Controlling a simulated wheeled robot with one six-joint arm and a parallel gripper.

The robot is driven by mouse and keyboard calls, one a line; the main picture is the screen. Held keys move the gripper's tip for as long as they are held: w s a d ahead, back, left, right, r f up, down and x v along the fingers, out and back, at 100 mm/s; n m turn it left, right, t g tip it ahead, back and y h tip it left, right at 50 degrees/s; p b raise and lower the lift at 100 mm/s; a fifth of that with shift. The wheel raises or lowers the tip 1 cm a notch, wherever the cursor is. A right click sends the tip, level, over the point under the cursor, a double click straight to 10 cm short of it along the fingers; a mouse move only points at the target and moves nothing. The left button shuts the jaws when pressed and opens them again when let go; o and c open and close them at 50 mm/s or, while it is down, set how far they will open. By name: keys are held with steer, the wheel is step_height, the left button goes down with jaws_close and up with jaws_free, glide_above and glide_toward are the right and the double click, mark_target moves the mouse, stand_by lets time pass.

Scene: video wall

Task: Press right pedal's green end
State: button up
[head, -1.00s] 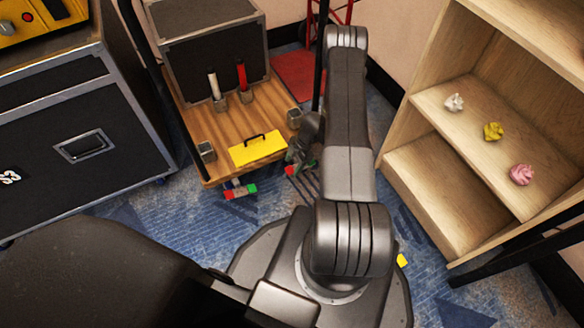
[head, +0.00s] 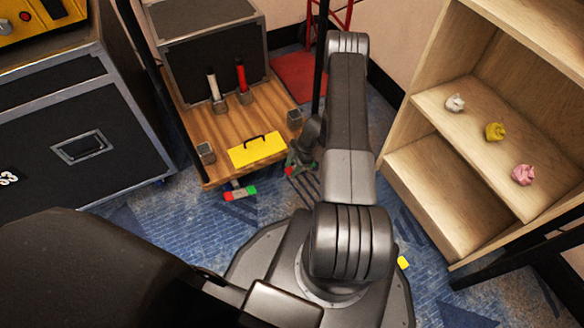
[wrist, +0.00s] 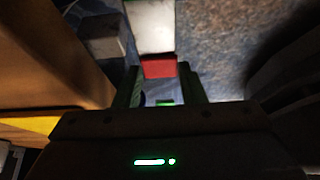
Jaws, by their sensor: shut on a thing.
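The left pedal (head: 239,192) lies on the carpet before the wooden platform, red end left, green end right. The right pedal's red end (head: 289,170) shows below my gripper (head: 302,158); a bit of green shows to its right, and the middle is largely hidden by my gripper and arm. In the wrist view, a red block (wrist: 158,66) with a pale section (wrist: 152,27) beyond it lies between and just past the fingertips of my gripper (wrist: 160,80). The fingers are shut on what appears to be the right pedal; the exact contact is dark.
The wooden platform (head: 222,128) carries a yellow toolbox (head: 257,150), a white and a red-handled item, and grey blocks. A black case (head: 85,130) stands left. A wooden shelf (head: 430,198) with crumpled balls stands right.

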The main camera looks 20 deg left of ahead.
steer(key=shift+w+d+g+y+b, duration=0.25)
steer(key=shift+w+g+y+b, duration=0.1)
steer(key=shift+g+y+b, duration=0.5)
steer(key=shift+d+r+g+b, duration=0.1)
steer(key=shift+r+g+b, duration=0.15)
steer(key=shift+r+b, duration=0.15)
steer(key=o, duration=1)
steer(key=p+v, duration=0.4)
steer(key=v, duration=0.9)
steer(key=shift+w+d+r, duration=0.2)
steer(key=shift+d+r, duration=0.05)
steer(key=shift+r, duration=0.05)
